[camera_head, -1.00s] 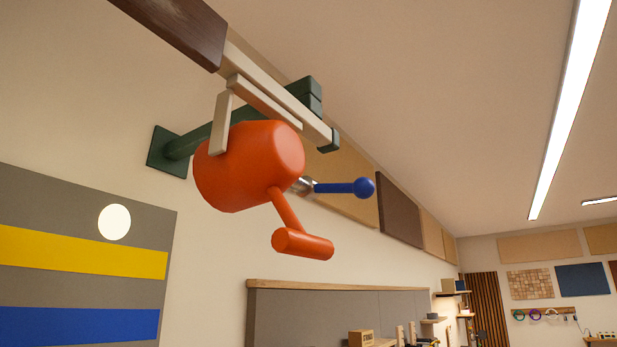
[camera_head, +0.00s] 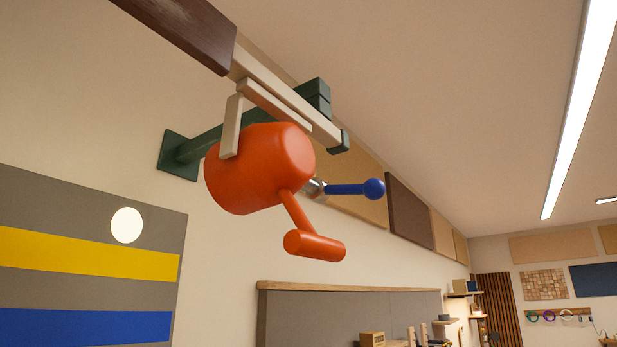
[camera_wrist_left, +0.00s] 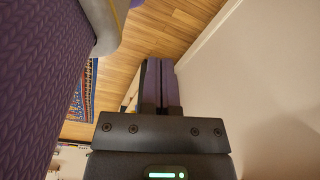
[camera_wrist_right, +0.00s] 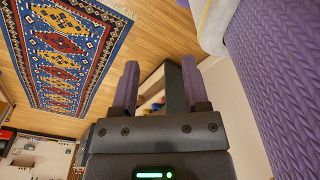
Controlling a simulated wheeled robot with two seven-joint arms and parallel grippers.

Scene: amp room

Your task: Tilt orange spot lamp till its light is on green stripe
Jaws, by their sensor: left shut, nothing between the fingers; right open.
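The orange spot lamp (camera_head: 255,165) hangs from a dark green wall bracket (camera_head: 178,155) and white bars (camera_head: 280,100) in the head view. It has an orange T-shaped handle (camera_head: 314,245) below and a blue ball-ended lever (camera_head: 357,188) at its right. A round white light spot (camera_head: 127,225) lies on a grey band of the striped board (camera_head: 70,290), just above the yellow stripe. No green stripe shows. My left gripper (camera_wrist_left: 160,82) is shut and empty in the left wrist view. My right gripper (camera_wrist_right: 160,85) is open and empty in its own view. Neither gripper shows in the head view or touches the lamp.
The board also has a blue stripe (camera_head: 80,326) below the yellow stripe (camera_head: 80,256). A grey panel with a wooden top edge (camera_head: 345,286) stands below the lamp. The right wrist view shows a patterned rug (camera_wrist_right: 68,55) on the wooden floor. The left wrist view shows a pale wall (camera_wrist_left: 255,70).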

